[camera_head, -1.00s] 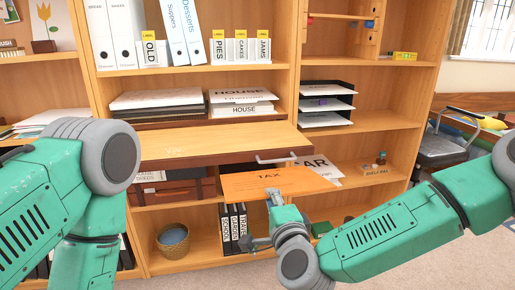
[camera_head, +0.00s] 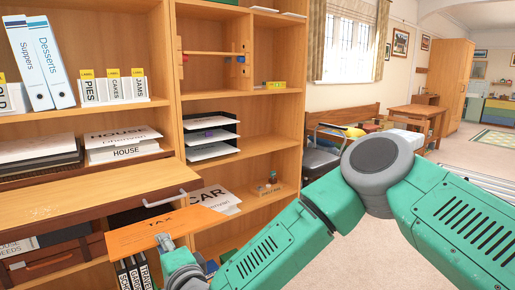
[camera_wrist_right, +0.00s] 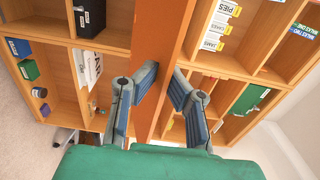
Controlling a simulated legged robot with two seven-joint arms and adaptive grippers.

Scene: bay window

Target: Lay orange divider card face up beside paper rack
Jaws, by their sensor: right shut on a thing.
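The orange divider card (camera_head: 185,216) has TAX printed on its visible upper face. My right gripper (camera_head: 165,242) is shut on its near edge and holds it in front of the shelf unit, tilted in the head view. In the right wrist view the card (camera_wrist_right: 163,50) runs between the two fingers (camera_wrist_right: 161,90). The paper rack (camera_head: 211,135) is a black tiered tray holding white sheets, on a shelf beyond the card and to its right. My left gripper is out of view.
A white CAR card (camera_head: 222,199) lies behind the orange card. A pulled-out wooden board (camera_head: 85,196) with a metal handle (camera_head: 165,200) is just above and left. Black binders (camera_head: 135,271) stand below. The shelf right of the rack (camera_head: 262,135) has bare room.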

